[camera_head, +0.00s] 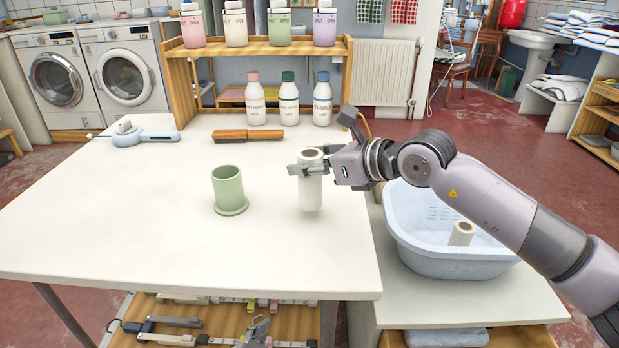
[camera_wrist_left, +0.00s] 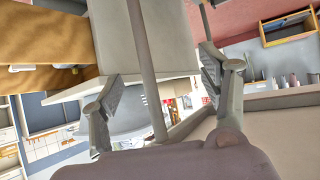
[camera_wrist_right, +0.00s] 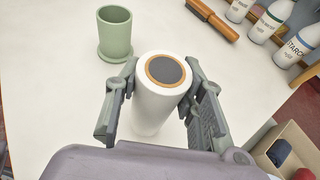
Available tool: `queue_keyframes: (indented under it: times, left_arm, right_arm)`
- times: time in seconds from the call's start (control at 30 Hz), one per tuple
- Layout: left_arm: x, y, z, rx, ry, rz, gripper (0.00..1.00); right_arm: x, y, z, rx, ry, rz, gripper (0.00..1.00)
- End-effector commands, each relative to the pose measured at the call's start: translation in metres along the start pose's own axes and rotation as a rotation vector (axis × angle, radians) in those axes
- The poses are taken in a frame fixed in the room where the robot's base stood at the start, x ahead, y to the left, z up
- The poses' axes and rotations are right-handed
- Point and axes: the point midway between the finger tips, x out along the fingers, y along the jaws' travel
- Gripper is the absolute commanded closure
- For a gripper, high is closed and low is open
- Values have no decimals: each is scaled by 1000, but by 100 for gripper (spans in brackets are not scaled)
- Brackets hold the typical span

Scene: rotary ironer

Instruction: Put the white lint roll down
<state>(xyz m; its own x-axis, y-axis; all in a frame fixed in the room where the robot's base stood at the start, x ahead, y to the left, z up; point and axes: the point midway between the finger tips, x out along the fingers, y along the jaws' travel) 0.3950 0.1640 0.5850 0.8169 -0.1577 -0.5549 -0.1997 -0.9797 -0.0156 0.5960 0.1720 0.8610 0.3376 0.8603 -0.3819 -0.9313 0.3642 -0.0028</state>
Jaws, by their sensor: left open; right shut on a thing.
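The white lint roll (camera_head: 311,194) is upright at the right side of the white table (camera_head: 110,225). My right gripper (camera_head: 311,168) is shut around its upper part, and the right wrist view shows a finger on each side of the roll (camera_wrist_right: 158,108). Its lower end is at or just above the tabletop; I cannot tell whether it touches. A green cup-shaped holder (camera_head: 229,190) with a round base stands to its left, apart from it and empty as far as I see. My left gripper (camera_wrist_left: 163,88) is open and empty, low by the table's front edge.
A brown-handled brush (camera_head: 248,135) and a grey-blue tool (camera_head: 140,137) lie farther back. Several bottles (camera_head: 288,100) stand at the rear by a wooden shelf. A pale blue basin (camera_head: 455,262) at right holds another pale roll (camera_head: 461,234). The table's front left is clear.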

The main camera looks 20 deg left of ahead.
Motion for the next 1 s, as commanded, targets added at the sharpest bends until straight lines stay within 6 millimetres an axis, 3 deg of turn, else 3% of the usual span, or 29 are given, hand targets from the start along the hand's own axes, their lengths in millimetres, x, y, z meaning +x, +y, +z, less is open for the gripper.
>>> queue_keyframes:
  times: [0.13,0.4,0.43,0.7,1.0]
  left_arm:
    - [3,3,-17,0,89,6,31]
    - [3,3,-22,1,113,7,31]
    - [3,3,-22,1,113,7,31]
    - [3,3,-22,1,111,7,31]
    - [3,3,-22,0,111,7,31]
  right_arm:
    - [8,0,-22,0,1,-1,92]
    - [10,0,-25,0,0,-1,92]
    - [10,0,-25,0,1,-1,63]
    - [10,0,-25,0,0,-1,45]
    - [9,0,-24,0,0,-1,44]
